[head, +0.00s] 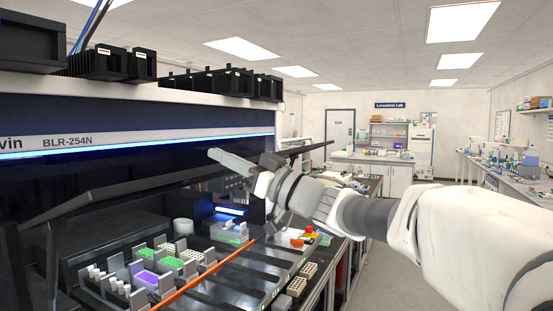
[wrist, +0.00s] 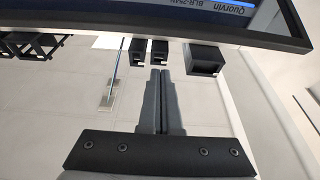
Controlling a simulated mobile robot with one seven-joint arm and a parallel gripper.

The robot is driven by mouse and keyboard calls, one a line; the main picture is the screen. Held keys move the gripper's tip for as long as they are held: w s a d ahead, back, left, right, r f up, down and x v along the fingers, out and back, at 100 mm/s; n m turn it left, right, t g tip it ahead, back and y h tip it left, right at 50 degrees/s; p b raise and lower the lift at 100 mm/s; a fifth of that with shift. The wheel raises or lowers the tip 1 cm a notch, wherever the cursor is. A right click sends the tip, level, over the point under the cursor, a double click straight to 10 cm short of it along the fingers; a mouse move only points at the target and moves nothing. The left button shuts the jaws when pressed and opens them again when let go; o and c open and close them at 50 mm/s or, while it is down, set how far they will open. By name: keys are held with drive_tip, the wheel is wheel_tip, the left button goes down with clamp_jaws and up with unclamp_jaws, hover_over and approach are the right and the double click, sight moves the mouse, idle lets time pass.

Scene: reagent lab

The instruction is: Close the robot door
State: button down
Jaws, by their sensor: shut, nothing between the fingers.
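The robot door is the dark, glossy front panel of the BLR-254N machine. It stands partly raised, its black lower edge bar (head: 120,186) jutting out over the deck. Below it the deck is exposed. My gripper (head: 213,154) reaches in from the right, its shut, empty fingers pointing left near the door's edge bar. In the wrist view, my gripper (wrist: 160,74) has both fingers together, pointing up toward the door's black frame (wrist: 250,38). I cannot tell whether the fingertips touch the door.
The deck holds tube racks, a purple rack (head: 146,279) and green-topped racks. An orange strip (head: 205,271) runs along the deck. A red emergency button (head: 309,229) sits at its right end. Black boxes (head: 231,82) stand on top of the machine. The aisle floor (head: 385,255) is clear.

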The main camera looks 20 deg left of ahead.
sight(200, 173)
drive_tip(key=p+x, duration=0.1)
drive_tip(key=x, duration=0.5)
drive_tip(key=shift+a+r+p, duration=0.1)
drive_tip(key=shift+p, duration=0.3)
drive_tip(key=shift+d+f, duration=0.25)
drive_tip(key=shift+f, duration=0.4)
drive_tip(key=shift+d+f, duration=0.25)
drive_tip(key=shift+f, duration=0.45)
drive_tip(key=shift+d+f, duration=0.2)
drive_tip(key=shift+f, duration=0.45)
